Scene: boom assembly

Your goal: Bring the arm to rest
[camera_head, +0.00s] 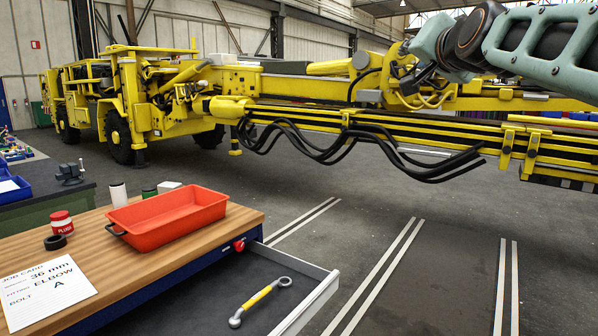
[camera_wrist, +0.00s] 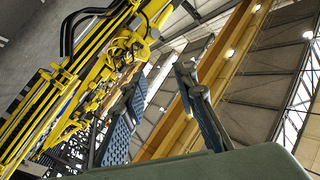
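My arm (camera_head: 545,42) reaches in from the upper right of the head view, raised high in front of the yellow boom machine (camera_head: 290,85). My gripper's end is not clearly seen there. In the wrist view my gripper (camera_wrist: 162,85) has its two dark fingers apart with nothing between them. It is tilted up toward the roof, and the yellow boom (camera_wrist: 75,90) shows at the left behind it.
A wooden bench (camera_head: 90,255) carries a red tray (camera_head: 170,215), a job card (camera_head: 40,288) and small containers. Its open drawer (camera_head: 318,300) sticks out and holds a yellow-handled wrench (camera_head: 260,300). Black hoses (camera_head: 360,150) hang from the boom. The floor at right is clear.

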